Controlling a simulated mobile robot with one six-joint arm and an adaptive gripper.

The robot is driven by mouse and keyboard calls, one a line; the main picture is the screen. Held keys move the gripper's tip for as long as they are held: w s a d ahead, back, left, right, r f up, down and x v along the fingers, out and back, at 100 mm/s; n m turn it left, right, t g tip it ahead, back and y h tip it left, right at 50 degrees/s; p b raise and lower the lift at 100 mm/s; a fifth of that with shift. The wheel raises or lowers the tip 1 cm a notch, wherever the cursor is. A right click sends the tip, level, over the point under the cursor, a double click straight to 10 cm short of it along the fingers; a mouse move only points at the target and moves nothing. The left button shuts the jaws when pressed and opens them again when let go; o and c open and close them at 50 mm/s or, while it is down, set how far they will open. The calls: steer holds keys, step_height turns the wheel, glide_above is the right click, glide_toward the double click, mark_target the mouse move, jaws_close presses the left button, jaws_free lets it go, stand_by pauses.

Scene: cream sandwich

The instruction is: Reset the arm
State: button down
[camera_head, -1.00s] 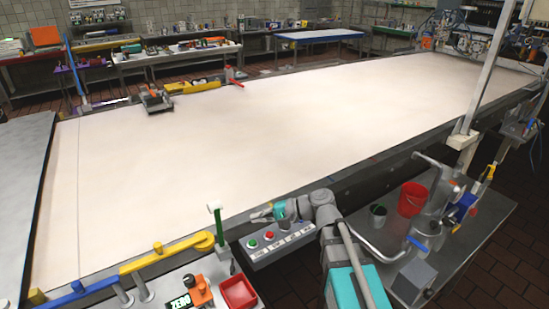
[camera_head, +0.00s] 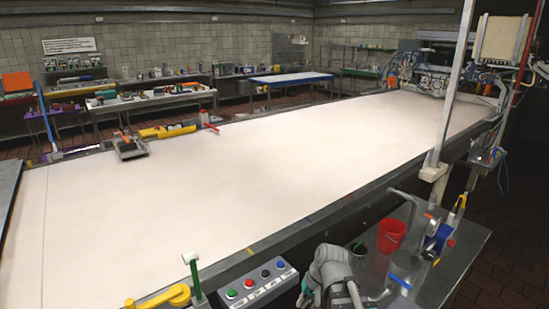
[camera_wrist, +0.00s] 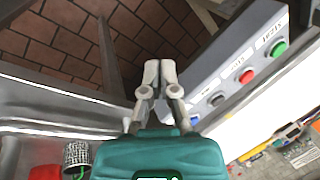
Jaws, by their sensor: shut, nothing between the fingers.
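My gripper is at the bottom centre of the head view, where a teal part of it (camera_head: 307,294) shows beside the grey arm link (camera_head: 332,268). In the wrist view its two pale fingers (camera_wrist: 160,72) are together and empty. They point over a dark tiled floor beside the control box. The grey control box (camera_head: 258,286) has green, red, dark and blue buttons; it also shows in the wrist view (camera_wrist: 236,62), right of the fingers and apart from them. In the head view the fingertips are too small to make out.
A long pale table (camera_head: 230,175) fills the middle and its top is largely clear. A metal side table (camera_head: 455,262) at right holds a red bucket (camera_head: 391,237), a dark pot (camera_head: 358,251) and metal equipment.

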steer(key=s+d+f+h, duration=0.1)
steer(key=d+h, duration=0.3)
steer(key=d, duration=0.5)
steer(key=shift+s+n, duration=0.4)
steer(key=shift+s, duration=0.1)
steer(key=shift+f, duration=0.1)
stand_by(1.4)
